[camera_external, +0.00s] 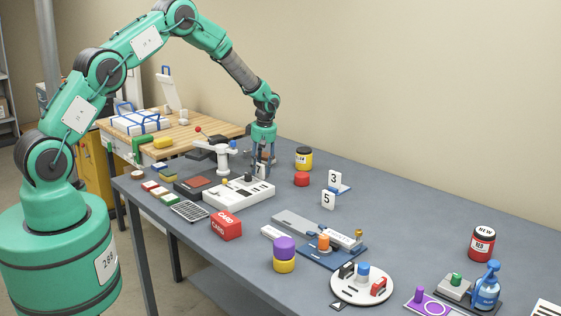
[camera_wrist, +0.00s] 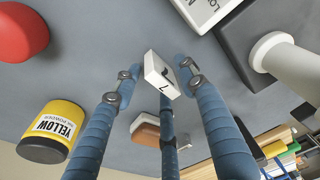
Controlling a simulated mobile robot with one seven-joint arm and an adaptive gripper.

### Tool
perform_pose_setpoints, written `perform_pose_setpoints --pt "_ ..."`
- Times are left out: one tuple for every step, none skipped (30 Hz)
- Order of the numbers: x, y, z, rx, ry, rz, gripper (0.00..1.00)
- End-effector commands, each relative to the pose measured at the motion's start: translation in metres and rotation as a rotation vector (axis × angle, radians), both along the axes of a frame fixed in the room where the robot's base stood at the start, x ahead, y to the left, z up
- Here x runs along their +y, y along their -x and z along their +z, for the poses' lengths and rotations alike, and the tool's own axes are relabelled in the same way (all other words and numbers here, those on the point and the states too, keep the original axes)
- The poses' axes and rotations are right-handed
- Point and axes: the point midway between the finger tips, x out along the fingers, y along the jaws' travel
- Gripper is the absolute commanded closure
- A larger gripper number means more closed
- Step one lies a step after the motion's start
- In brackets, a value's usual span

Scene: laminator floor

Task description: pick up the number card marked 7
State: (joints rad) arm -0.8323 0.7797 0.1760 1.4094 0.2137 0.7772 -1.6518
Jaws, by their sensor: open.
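The white number card marked 7 (camera_wrist: 153,66) stands between the spread fingers of my gripper (camera_wrist: 160,84) in the wrist view. The 7 shows on its narrow near side and a dark mark shows on a wider face. I cannot tell whether any finger touches it. In the external view my gripper (camera_external: 263,171) points down at the back of the grey table, behind the white slotted box. A small white part of the card (camera_external: 261,171) shows between the fingers, and the rest is hidden. My gripper is open.
A yellow can (camera_external: 304,158) and a red round piece (camera_external: 301,180) stand right of my gripper. The white slotted box (camera_external: 238,193) is close in front, and a white stand (camera_external: 217,151) is to the left. Cards 3 (camera_external: 334,180) and 5 (camera_external: 328,199) stand farther right.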

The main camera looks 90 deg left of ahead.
Motion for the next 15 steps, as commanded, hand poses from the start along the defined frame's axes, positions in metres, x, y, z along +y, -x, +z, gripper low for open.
perform_pose_setpoints --pt "0.0 0.0 0.0001 0.0 0.0 0.0 0.58" --pt "0.0 0.0 0.0001 0.0 0.0 0.0 0.58" --pt "0.0 0.0 0.0001 0.0 0.0 0.0 0.58" --pt "0.0 0.0 0.0001 0.0 0.0 0.0 0.62" --pt "0.0 0.0 0.0001 0.0 0.0 0.0 0.68" --pt "0.0 0.0 0.0001 0.0 0.0 0.0 0.76" --pt "0.0 0.0 0.0001 0.0 0.0 0.0 0.82" --pt "0.0 0.0 0.0001 0.0 0.0 0.0 0.88" --pt "0.0 0.0 0.0001 0.0 0.0 0.0 0.96" --pt "0.0 0.0 0.0001 0.0 0.0 0.0 1.0" --pt "0.0 0.0 0.0001 0.0 0.0 0.0 1.0" --pt "0.0 0.0 0.0001 0.0 0.0 0.0 1.0" --pt "0.0 -0.0001 0.0002 0.0 0.0 0.0 1.0" --pt "0.0 -0.0001 0.0002 0.0 0.0 0.0 1.0" --pt "0.0 -0.0001 0.0002 0.0 0.0 0.0 1.0"
